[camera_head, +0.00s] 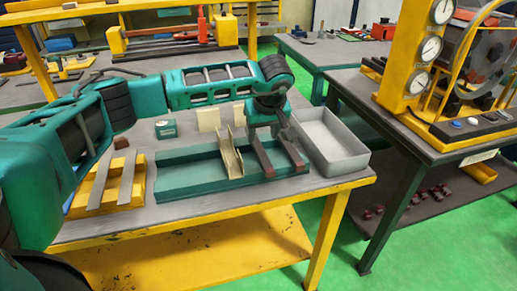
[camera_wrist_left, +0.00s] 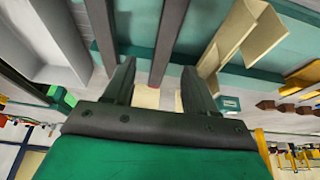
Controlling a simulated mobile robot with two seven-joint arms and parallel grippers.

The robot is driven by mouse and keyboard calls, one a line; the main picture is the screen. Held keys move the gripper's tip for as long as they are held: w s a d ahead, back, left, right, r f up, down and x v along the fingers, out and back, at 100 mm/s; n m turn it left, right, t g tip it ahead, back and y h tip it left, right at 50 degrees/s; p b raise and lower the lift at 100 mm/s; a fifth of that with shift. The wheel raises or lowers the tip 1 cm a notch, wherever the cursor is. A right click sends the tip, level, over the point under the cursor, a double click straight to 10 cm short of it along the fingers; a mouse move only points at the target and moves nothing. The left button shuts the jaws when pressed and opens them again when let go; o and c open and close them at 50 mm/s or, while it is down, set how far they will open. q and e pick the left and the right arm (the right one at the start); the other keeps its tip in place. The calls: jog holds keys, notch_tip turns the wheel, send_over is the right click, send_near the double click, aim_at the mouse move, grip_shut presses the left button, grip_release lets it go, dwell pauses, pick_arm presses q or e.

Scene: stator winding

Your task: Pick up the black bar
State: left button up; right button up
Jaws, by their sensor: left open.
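Two long dark bars lie side by side across the teal tray (camera_head: 185,180). In the head view, one bar (camera_head: 266,164) lies nearer the beige folded channel piece (camera_head: 231,158); the other bar (camera_head: 294,153) lies nearer the grey box. My left gripper (camera_head: 269,131) is above their back ends, open and empty. In the left wrist view, the bar nearer the channel (camera_wrist_left: 169,38) lies between the open fingers (camera_wrist_left: 157,70) with its end visible there. The other bar (camera_wrist_left: 103,32) passes outside the left-hand finger. Fingertip contact cannot be told. My right gripper is not in view.
An open grey box (camera_head: 335,160) stands close on the right. A yellow block (camera_head: 100,205) with two flat metal strips is at left. A small teal box (camera_head: 165,129) and two beige cards (camera_head: 208,119) stand behind the tray. The table front (camera_head: 230,202) is clear.

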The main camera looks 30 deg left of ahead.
aim_at(259, 147)
pick_arm(q)
jog(key=x, duration=0.5)
jog(key=shift+s+f, duration=0.2)
jog(key=shift+s, duration=0.1)
jog(key=shift+c, duration=0.2)
grip_shut()
jog(key=shift+r, duration=0.1)
